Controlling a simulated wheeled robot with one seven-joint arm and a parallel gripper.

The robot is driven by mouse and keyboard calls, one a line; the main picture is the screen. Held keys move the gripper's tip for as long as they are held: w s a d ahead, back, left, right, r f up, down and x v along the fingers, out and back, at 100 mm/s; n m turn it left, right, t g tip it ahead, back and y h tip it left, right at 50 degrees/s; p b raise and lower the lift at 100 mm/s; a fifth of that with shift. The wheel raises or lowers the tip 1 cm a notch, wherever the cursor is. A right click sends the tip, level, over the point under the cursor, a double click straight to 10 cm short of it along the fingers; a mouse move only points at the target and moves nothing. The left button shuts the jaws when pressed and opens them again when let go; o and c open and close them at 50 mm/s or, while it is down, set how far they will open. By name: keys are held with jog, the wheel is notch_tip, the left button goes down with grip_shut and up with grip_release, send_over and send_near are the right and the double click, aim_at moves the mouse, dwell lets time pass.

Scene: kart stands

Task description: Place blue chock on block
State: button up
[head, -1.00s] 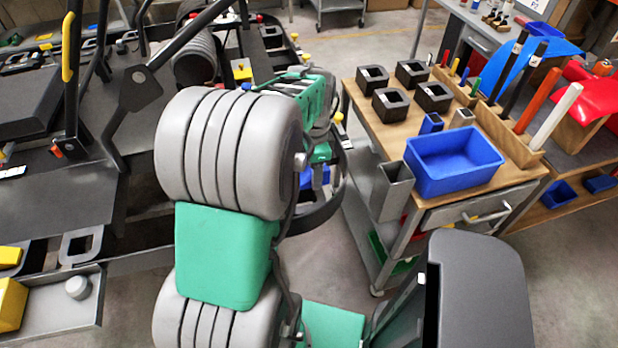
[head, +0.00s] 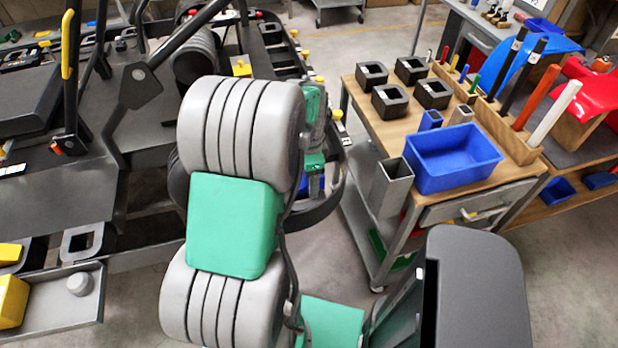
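I cannot tell for sure which thing is the blue chock. A small blue piece (head: 430,121) stands on the wooden top of the cart, beside a similar grey one. A blue patch (head: 311,185) also shows low behind my arm, partly hidden; its shape is unclear. Several black, square, hollow blocks (head: 391,101) stand at the back of the cart top, and I cannot tell which block is meant. My grey and green arm fills the middle of the head view. My gripper is hidden behind it, so its hold on anything does not show.
A blue bin (head: 453,160) and a rack with upright coloured rods (head: 541,98) stand on the cart (head: 511,185). A grey open holder (head: 391,183) hangs at its left side. A dark kart stand (head: 50,205) with a grey tray (head: 60,315) fills the left. Floor shows between.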

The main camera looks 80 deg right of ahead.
notch_tip(320, 180, up, 12)
jog(key=b, duration=0.1)
jog(key=shift+r, duration=0.2)
dwell(0.4)
